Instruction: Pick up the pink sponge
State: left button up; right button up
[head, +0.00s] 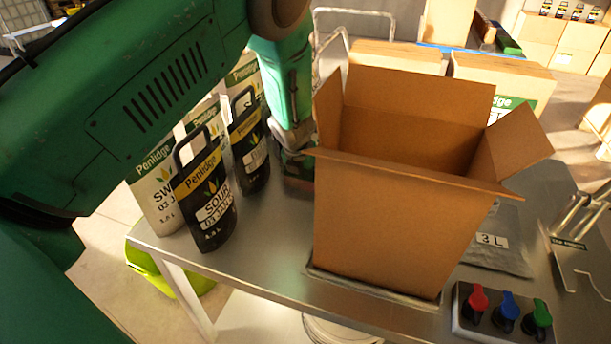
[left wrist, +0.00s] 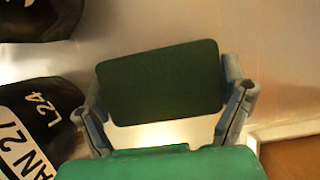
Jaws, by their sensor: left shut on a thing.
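My left gripper (head: 293,150) reaches down to the metal table, between the dark bottles and the open cardboard box. In the left wrist view its two fingers (left wrist: 168,112) stand at the short sides of a block with a dark green face, which I take to be the sponge (left wrist: 160,82). The gripper is shut on it. The sponge's pink body is hidden in the wrist view. In the head view the sponge is mostly hidden by the gripper and the box. My right gripper is out of view.
The open cardboard box (head: 385,225) stands close right of the gripper. Black bottles (head: 208,200) and white bottles (head: 155,195) stand to its left. A button panel (head: 500,312) with red, blue and green knobs sits at the front right. A grey 3 L bag (head: 500,245) lies behind it.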

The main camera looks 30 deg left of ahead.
pick_arm(q)
jog(key=shift+r, duration=0.55)
notch_tip(320, 180, up, 2)
jog(key=shift+a+r, duration=0.1)
jog(key=s+d+b, duration=0.1)
jog(key=s+b, duration=0.3)
jog(key=s, duration=0.1)
jog(key=s+d+b, duration=0.1)
jog(key=s+b, duration=0.3)
jog(key=s, duration=0.2)
jog(key=s+d+b, duration=0.2)
jog(key=s+b, duration=0.2)
jog(key=s, duration=0.2)
jog(key=shift+d, duration=0.1)
jog(key=shift+s+d+r, duration=0.1)
jog(key=shift+s, duration=0.2)
jog(key=shift+o, duration=0.9)
jog(key=c, duration=0.5)
